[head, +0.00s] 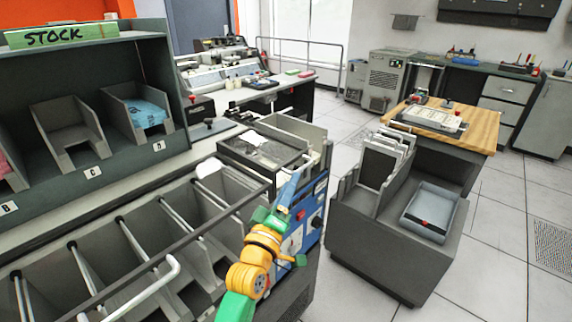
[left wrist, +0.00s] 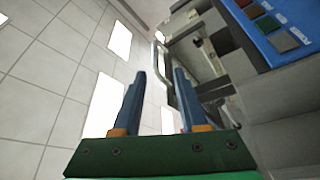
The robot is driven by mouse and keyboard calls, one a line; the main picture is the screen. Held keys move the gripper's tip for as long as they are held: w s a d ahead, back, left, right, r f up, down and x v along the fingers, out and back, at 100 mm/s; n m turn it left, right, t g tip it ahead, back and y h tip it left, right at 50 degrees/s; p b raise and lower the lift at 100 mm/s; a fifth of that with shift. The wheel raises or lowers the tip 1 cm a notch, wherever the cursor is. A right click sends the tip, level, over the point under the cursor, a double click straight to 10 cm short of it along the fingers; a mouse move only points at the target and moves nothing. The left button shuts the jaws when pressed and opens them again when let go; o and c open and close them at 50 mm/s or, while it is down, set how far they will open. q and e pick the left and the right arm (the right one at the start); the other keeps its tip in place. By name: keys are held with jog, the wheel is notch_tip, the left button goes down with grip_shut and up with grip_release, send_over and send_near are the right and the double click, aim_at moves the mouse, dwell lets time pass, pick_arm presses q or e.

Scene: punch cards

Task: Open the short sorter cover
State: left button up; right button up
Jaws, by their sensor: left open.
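The sorter has a row of grey pockets (head: 150,245) with a dark rail and a pale bar handle (head: 135,290) along their front. At its far end are a dark-framed top section (head: 262,150) and a blue control panel (head: 313,215). I cannot tell which part is the short cover. My left gripper (head: 288,190), with blue fingers and a green palm, is in front of the blue panel, partly hiding it. Its fingers are apart and empty in the left wrist view (left wrist: 160,88). That view shows the panel's coloured buttons (left wrist: 268,24) at upper right. My right gripper is out of view.
A stock shelf (head: 75,45) with bins stands at the left, behind the pockets. A dark grey cart (head: 390,255) with card racks and a tray stands right of the sorter. A wooden-topped table (head: 468,125) is behind it. Tiled floor is free at the right.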

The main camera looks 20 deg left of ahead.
aim_at(302, 167)
pick_arm(q)
jog(key=x, duration=0.4)
jog(key=d+x, duration=0.1)
jog(key=x, duration=0.1)
jog(key=shift+w+r, duration=0.1)
jog(key=shift+w, duration=0.15)
grip_shut()
dwell(1.2)
